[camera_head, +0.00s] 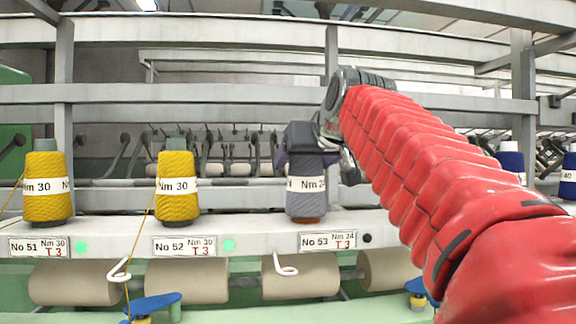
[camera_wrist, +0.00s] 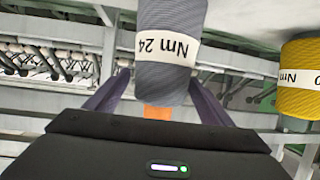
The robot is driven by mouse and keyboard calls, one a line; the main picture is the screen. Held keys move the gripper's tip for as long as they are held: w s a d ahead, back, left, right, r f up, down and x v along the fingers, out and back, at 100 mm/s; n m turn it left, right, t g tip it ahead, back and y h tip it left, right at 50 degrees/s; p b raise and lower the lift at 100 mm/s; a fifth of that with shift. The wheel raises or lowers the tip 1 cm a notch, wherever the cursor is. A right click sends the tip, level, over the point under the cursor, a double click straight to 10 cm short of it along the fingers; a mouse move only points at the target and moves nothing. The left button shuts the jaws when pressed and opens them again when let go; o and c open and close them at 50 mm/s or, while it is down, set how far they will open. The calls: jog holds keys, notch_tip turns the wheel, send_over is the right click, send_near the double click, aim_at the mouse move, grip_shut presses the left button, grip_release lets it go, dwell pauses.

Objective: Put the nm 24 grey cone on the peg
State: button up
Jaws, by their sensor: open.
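The grey Nm 24 cone (camera_head: 306,196) stands upright on the white ledge above the No 53 Nm 24 label, with a reddish-brown base. My gripper (camera_head: 303,157) is at its top from above and hides the top in the head view. In the wrist view, which is upside down, the grey cone (camera_wrist: 168,45) lies between the two open fingers of my gripper (camera_wrist: 158,77), with its orange tube end (camera_wrist: 158,113) towards the palm. A small gap shows beside each finger, so contact cannot be told. The peg is not visible, perhaps hidden by the cone.
Yellow Nm 30 cones (camera_head: 178,187) and (camera_head: 45,187) stand to the left on the ledge (camera_head: 120,227); one yellow cone also shows in the wrist view (camera_wrist: 299,98). Blue cones (camera_head: 510,160) stand at right behind my red arm. Metal rails (camera_head: 200,93) cross behind.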

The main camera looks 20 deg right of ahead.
jog(key=v, duration=1.1)
jog(key=shift+s, duration=0.2)
dwell(0.5)
